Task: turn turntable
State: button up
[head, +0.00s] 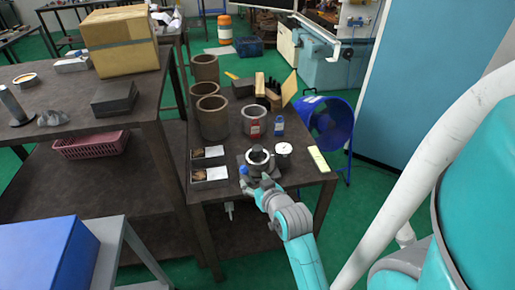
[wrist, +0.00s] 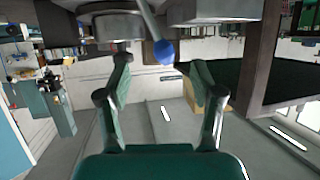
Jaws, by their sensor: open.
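The turntable, an indexing chuck (head: 258,158), sits near the front of the dark table. It is a round grey and white unit with a dark part on top. A lever with a blue ball knob (head: 243,170) sticks out at its front left. In the wrist view the picture is upside down, and the chuck's round base (wrist: 110,27) shows at the top left. The blue knob (wrist: 164,51) lies in line with the gap between the fingers. My gripper (head: 258,187) is at the table's front edge, close to the knob. Its fingers (wrist: 161,66) are spread apart, with nothing held.
A divided box (head: 209,176) stands left of the chuck, and a white-topped cylinder (head: 284,149) stands to its right. A grey canister (head: 253,121) and a blue bottle (head: 279,126) stand behind. Brown cylinders (head: 212,120) fill the back left. Space in front of the table is free.

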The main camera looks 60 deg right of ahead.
jog(key=m, duration=0.1)
send_near(258, 148)
jog(key=shift+g+h, duration=0.4)
jog(key=x, duration=1)
jog(key=shift+w+a, duration=0.15)
jog(key=shift+w, duration=0.3)
jog(key=c, duration=1.2)
